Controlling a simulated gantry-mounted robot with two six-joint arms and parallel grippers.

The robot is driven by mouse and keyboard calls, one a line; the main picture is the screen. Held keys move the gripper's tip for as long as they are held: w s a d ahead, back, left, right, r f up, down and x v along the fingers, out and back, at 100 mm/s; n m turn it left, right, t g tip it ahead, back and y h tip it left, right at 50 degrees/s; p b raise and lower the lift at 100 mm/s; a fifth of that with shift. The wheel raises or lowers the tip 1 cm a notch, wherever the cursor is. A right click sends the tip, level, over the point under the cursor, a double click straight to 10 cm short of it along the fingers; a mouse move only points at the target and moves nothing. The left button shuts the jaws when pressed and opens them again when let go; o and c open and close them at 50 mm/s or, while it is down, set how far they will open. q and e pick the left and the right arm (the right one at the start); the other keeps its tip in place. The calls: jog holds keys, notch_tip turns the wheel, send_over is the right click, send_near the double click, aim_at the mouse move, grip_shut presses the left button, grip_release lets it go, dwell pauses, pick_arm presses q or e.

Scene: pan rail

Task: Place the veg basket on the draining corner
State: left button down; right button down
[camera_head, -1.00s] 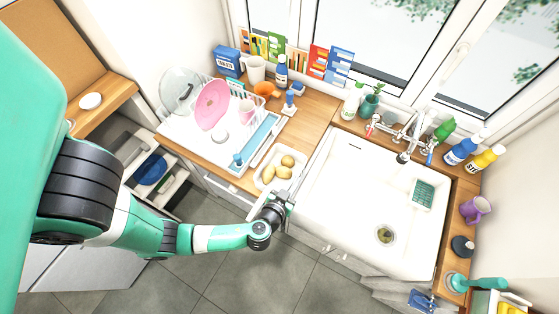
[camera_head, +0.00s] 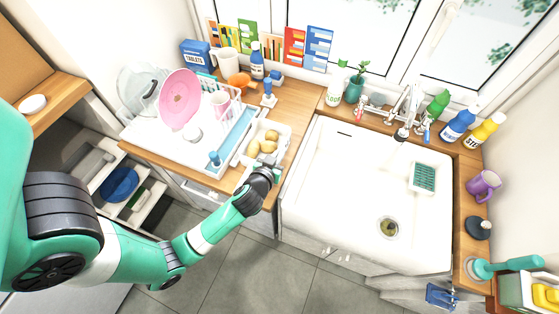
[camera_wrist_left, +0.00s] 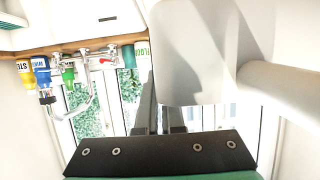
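The veg basket (camera_head: 284,131) is a small white container with several potatoes, seen in the head view over the wooden counter between the blue-edged drainer and the sink. My left gripper (camera_head: 270,166) is at its front side and appears shut on its near wall. The fingertips are partly hidden there. In the left wrist view a large white surface (camera_wrist_left: 195,60), likely the basket, covers part of my fingers (camera_wrist_left: 160,118). I cannot tell whether the basket touches the counter. No marked draining corner shows; the white draining tray (camera_head: 160,135) lies left of the basket. My right gripper is out of view.
A dish rack with a pink plate (camera_head: 179,100) and a glass lid (camera_head: 141,92) stands on the tray. The white sink (camera_head: 350,185) is at right. A blue brush (camera_head: 268,93) and bottles stand behind. Counter strip (camera_head: 302,122) beside the sink is clear.

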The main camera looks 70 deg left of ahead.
pick_arm(q)
jog(key=a+f, duration=0.1)
jog(key=f, duration=0.1)
jog(key=w+a+f, duration=0.1)
jog(key=a+f, duration=0.1)
jog(key=shift+a+f+b, duration=0.1)
jog(key=shift+f+b, duration=0.5)
jog(key=shift+f, duration=0.95)
jog(key=c, duration=1)
grip_release()
jog(key=shift+f, duration=0.1)
jog(key=shift+c, duration=0.2)
